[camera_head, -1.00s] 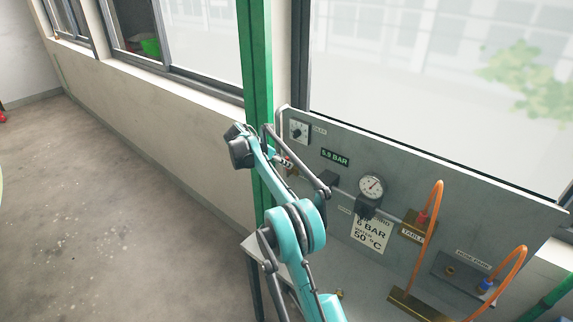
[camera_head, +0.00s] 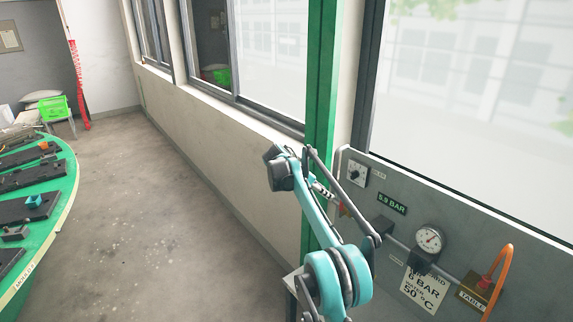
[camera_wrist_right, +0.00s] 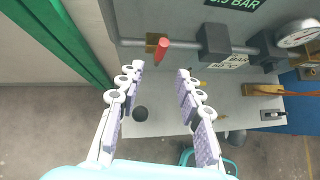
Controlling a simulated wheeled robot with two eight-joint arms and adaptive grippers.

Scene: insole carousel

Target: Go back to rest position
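My right arm rises from the bottom of the head view in front of the wall panel. In the right wrist view my right gripper (camera_wrist_right: 160,76) is open, its two pale fingers apart with nothing held between them. A red valve handle (camera_wrist_right: 162,48) on the panel's pipe lies beyond the fingertips, apart from them. In the head view the fingers are too small and covered to make out clearly. My left gripper is not in view.
The grey panel (camera_head: 377,177) carries a pressure gauge (camera_head: 430,239), a sign and an orange hose (camera_head: 498,275). A green pillar (camera_head: 321,90) stands beside it. The green round table (camera_head: 62,200) with black moulds is at the left. Open floor (camera_head: 150,215) lies between.

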